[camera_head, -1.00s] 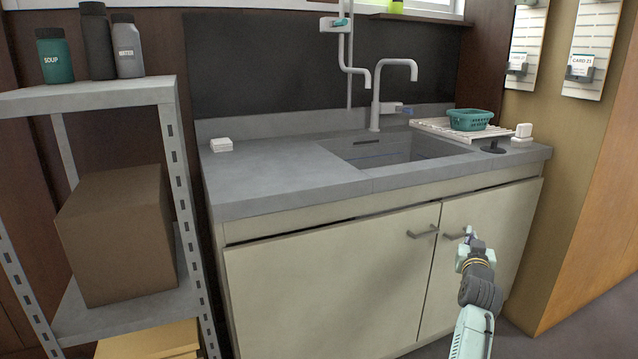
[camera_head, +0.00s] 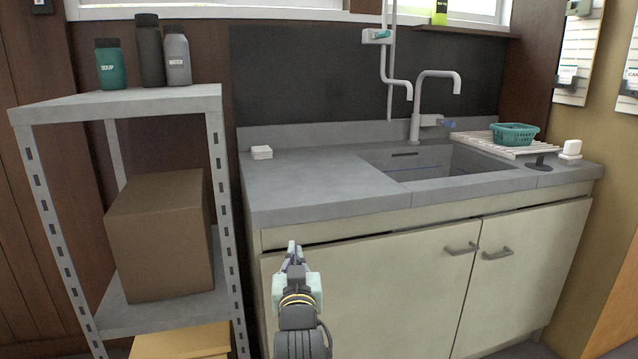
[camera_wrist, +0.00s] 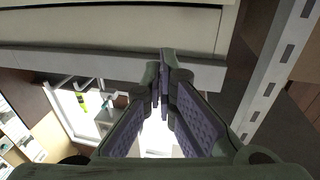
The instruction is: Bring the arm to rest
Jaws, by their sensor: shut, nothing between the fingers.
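My gripper (camera_head: 292,252) is in the lower middle of the head view, in front of the left cabinet door and below the counter edge. It points away from the camera. In the wrist view my gripper (camera_wrist: 162,75) has its two purple-padded fingers meeting at the tips, shut with nothing between them. The rest of my arm runs out of the bottom of the head view.
A sink counter (camera_head: 325,190) with a cabinet below (camera_head: 390,290) stands ahead. A metal shelf (camera_head: 165,102) with bottles and a brown box (camera_head: 165,235) stands close to the left. A teal basket (camera_head: 514,134) sits on a drying rack (camera_head: 490,145).

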